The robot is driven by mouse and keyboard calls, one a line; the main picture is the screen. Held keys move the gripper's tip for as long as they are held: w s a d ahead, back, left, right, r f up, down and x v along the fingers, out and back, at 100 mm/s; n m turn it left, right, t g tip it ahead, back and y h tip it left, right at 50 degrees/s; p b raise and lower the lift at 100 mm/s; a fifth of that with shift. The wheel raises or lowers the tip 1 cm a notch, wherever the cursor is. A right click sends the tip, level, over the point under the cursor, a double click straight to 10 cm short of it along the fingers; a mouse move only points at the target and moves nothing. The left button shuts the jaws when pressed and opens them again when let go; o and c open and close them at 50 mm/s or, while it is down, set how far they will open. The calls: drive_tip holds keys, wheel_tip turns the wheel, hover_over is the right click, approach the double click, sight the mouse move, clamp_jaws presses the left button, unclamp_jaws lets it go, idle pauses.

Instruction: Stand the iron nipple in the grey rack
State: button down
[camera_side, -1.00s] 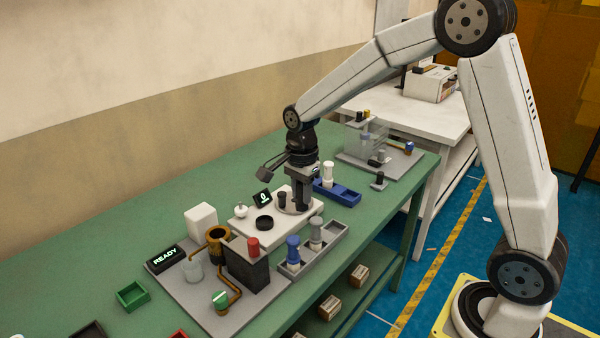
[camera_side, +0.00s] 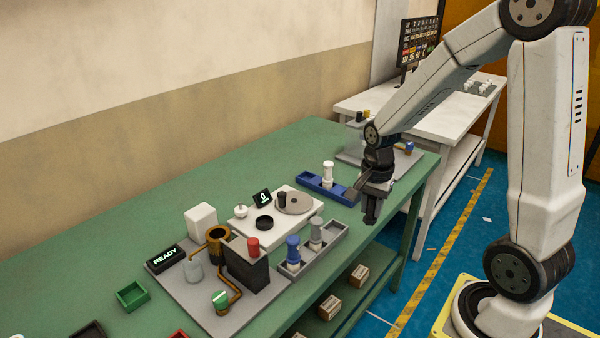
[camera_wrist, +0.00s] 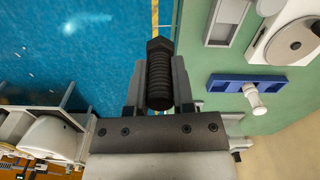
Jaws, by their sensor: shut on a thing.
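The iron nipple (camera_wrist: 160,75) is a dark threaded piece with a hex end, held between my gripper's fingers in the wrist view. My gripper (camera_side: 370,208) is shut on it and points down at the right edge of the green bench; the nipple is hard to tell from the dark fingers in the side view. The grey rack (camera_side: 333,246) lies to the left of my gripper and below it in the picture. A blue-topped fitting (camera_side: 293,247) and a grey fitting (camera_side: 316,230) stand in it, and its right end looks empty. Part of the rack shows in the wrist view (camera_wrist: 220,43).
A blue rack (camera_side: 345,195) with a white fitting (camera_side: 328,172) stands behind the grey rack. A dark block (camera_side: 262,275) with a red top stands nearby.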

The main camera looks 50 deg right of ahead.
drive_tip(key=shift+s+d+f, duration=0.1)
drive_tip(key=shift+s+d, duration=0.1)
drive_tip(key=shift+s, duration=0.4)
drive_tip(key=shift+w+f, duration=0.1)
drive_tip(key=shift+w, duration=0.05)
drive_tip(key=w+d+f, duration=0.3)
drive_tip(key=w+f, duration=0.1)
drive_tip(key=w, duration=0.5)
hover_over(334, 232)
drive_tip(key=shift+s+a+f, duration=0.1)
drive_tip(key=shift+s+f, duration=0.1)
drive_tip(key=shift+f, duration=1.1)
drive_tip(key=shift+s+f, duration=0.15)
drive_tip(key=shift+f, duration=1.15)
drive_tip(key=shift+w+f, duration=0.1)
drive_tip(key=shift+w+f, duration=0.1)
drive_tip(key=shift+f, duration=1.65)
drive_tip(key=shift+f, duration=0.1)
